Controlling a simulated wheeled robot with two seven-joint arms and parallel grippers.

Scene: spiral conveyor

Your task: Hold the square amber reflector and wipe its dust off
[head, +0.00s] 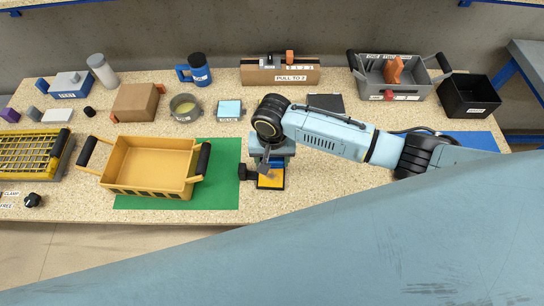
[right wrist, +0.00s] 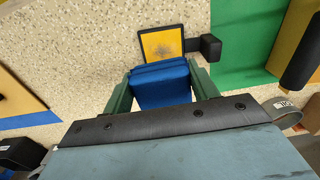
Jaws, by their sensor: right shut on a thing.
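The square amber reflector (head: 271,181) lies on the speckled bench in a dark frame, by the right edge of the green mat. It also shows in the right wrist view (right wrist: 155,44), with a greyish dusty patch on its face. A black block (right wrist: 210,47) sticks out from one side of the frame. My right gripper (head: 268,163) is over the far part of the reflector. In the right wrist view its green fingers (right wrist: 160,88) are shut on a blue pad (right wrist: 161,84). The pad is at the reflector's edge; I cannot tell whether they touch. My left gripper is not in view.
A yellow crate (head: 147,184) with black handles stands left on the green mat (head: 225,155). Behind are a mustard-filled bowl (head: 185,108), a light-blue box (head: 229,109) and a "PULL" box (head: 280,73). A grey toolbox (head: 392,88) and black bin (head: 470,100) stand back right.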

